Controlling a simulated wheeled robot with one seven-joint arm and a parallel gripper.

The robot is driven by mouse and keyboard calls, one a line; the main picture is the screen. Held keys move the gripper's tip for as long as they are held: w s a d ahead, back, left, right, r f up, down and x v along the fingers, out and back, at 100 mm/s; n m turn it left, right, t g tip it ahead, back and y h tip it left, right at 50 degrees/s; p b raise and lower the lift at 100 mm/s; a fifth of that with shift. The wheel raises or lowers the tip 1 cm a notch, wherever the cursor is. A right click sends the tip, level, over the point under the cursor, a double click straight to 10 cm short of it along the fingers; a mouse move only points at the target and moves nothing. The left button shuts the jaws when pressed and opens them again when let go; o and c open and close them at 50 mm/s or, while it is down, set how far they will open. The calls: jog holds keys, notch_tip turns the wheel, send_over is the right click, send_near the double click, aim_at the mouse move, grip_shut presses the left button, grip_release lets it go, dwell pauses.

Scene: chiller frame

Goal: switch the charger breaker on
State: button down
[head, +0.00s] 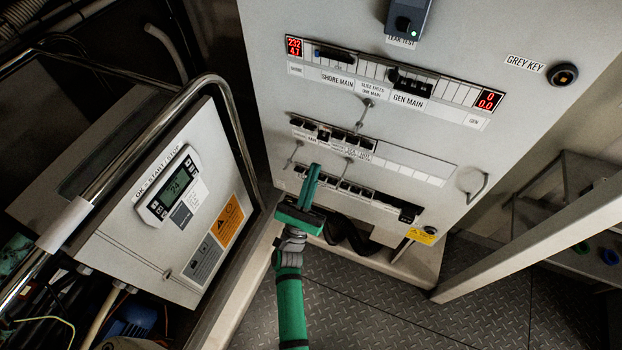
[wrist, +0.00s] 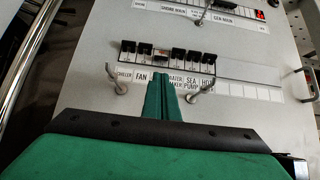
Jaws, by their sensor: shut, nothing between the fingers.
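My gripper (head: 314,168) is shut and empty, its green fingers pointing up at the grey panel, in front of the lower breaker row (head: 357,190). In the wrist view the fingertips (wrist: 160,78) overlap the label strip just below the middle breaker row (wrist: 168,56). Contact with the panel cannot be told. Labels there include FAN, WATER MAKER and SEA PUMP; the fingers hide part of the strip. One breaker (wrist: 160,53) near the fingertips looks different from its dark neighbours, with a pale, reddish face. I cannot read a charger label, so I cannot tell which breaker it names.
Bent metal hooks (wrist: 118,80) stick out around the rows. Above are the SHORE MAIN switch (head: 333,55) and GEN MAIN switch (head: 410,83). A metal handle (head: 474,187) is at right. A white box (head: 158,215) and chrome rail (head: 150,100) stand left.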

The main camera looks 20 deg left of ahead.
aim_at(323, 139)
jog(key=shift+x, duration=3.2)
jog(key=shift+d, duration=0.3)
